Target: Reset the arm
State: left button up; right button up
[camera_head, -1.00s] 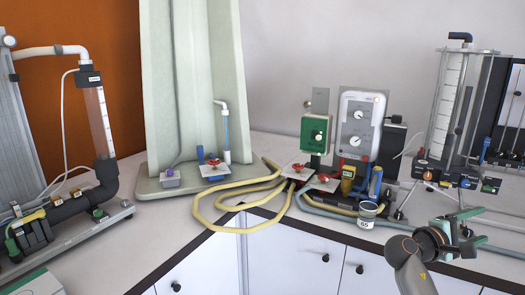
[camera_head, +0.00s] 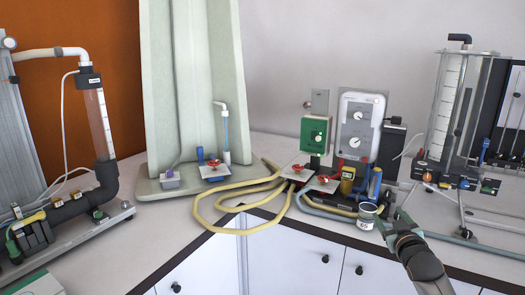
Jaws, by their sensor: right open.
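My right gripper (camera_head: 389,217) is at the lower right, over the front edge of the worktop. Its arm comes up from the bottom edge, and its greenish fingers point up and to the left. The fingers are apart, with nothing seen between them. A small white cup (camera_head: 367,217) with a dark marking stands just left of the fingers. I cannot tell whether the left finger touches it. My left gripper is not in view.
Yellow hoses (camera_head: 232,229) loop over the worktop's front corner. Manometer boards with a green box (camera_head: 316,134) and a white gauge panel (camera_head: 361,124) stand behind the cup. A tube rig (camera_head: 450,105) on a metal stand is at the right. White cabinets (camera_head: 290,262) are below.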

jog(key=s+a+f+g+y, duration=0.2)
jog(key=s+a+f, duration=0.4)
jog(key=f, duration=0.5)
jog(key=s+a+f+g+y, duration=0.1)
jog(key=s+a+f, duration=0.3)
jog(key=s+f, duration=0.55)
jog(key=s+a+f+g+y, duration=0.1)
jog(key=s+a+f, duration=0.3)
jog(key=s, duration=0.8)
jog(key=s+a+f+g, duration=0.3)
jog(key=s+a+f, duration=0.2)
jog(key=s, duration=0.8)
notch_tip(320, 180, down, 3)
jog(key=shift+s+a+r+m+g+y, duration=0.2)
jog(key=shift+s+m+g+y, duration=0.1)
jog(key=shift+y, duration=0.1)
